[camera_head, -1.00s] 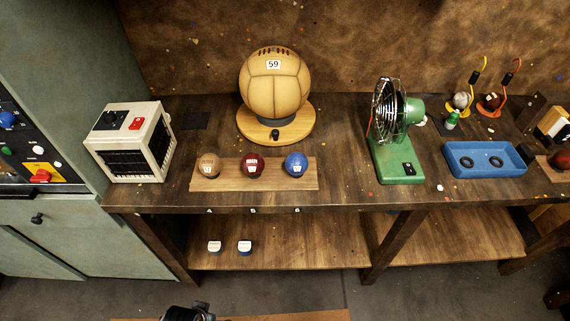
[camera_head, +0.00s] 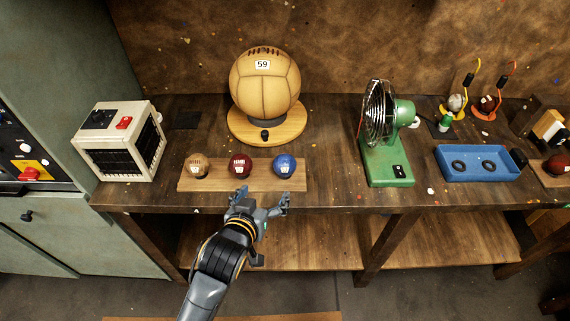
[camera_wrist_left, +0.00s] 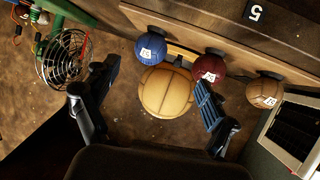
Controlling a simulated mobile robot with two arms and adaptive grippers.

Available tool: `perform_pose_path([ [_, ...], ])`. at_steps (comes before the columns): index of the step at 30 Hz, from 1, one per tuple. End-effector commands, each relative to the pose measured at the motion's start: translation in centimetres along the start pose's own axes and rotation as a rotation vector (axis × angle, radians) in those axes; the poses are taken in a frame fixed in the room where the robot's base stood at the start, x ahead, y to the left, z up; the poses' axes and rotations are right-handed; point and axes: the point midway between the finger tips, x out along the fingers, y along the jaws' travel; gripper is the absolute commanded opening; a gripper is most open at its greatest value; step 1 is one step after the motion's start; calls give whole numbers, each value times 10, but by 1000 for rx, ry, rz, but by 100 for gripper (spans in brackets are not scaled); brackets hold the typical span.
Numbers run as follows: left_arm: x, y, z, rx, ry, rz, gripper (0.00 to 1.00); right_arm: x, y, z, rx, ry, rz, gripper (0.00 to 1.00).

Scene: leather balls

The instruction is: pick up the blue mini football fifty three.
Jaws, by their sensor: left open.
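The blue mini football (camera_head: 284,165) sits at the right end of a wooden board (camera_head: 240,184), with a small white label on its front. A dark red ball (camera_head: 241,166) is in the middle and a tan ball (camera_head: 196,166) is at the left. My left gripper (camera_head: 261,197) is open and empty, just in front of the board, below and between the red and blue balls. In the left wrist view the blue ball (camera_wrist_left: 149,49) appears between the spread fingers (camera_wrist_left: 158,105), apart from them. The red ball (camera_wrist_left: 209,69) is near one finger. My right gripper is not in view.
A large tan ball (camera_head: 264,82) marked 59 stands on a round wooden base (camera_head: 266,130) behind. A green fan (camera_head: 387,145) and a blue tray (camera_head: 478,164) are to the right. A white heater box (camera_head: 120,140) is at the left. The bench is clear between board and fan.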

Motion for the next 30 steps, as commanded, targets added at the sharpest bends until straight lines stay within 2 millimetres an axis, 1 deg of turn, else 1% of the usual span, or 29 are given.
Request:
perform_pose_path([
  [1, 6, 6, -8, 1, 27, 12, 85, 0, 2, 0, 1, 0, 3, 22],
  [3, 14, 10, -13, 2, 47, 20, 85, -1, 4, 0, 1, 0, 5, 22],
  [5, 23, 12, -15, 3, 52, 22, 85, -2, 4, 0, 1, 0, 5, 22],
  [9, 51, 12, -16, 3, 50, 21, 85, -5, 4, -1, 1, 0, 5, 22],
  [13, 75, 12, -17, 3, 48, 20, 85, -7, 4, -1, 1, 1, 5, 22],
  [16, 86, 12, -16, 3, 48, 20, 85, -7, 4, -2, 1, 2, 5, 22],
  [23, 100, 12, -18, 2, 48, 20, 85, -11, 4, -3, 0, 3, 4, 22],
  [28, 122, 13, -19, 2, 46, 20, 85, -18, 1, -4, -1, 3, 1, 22],
  [30, 131, 13, -18, 3, 47, 20, 85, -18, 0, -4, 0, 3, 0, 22],
])
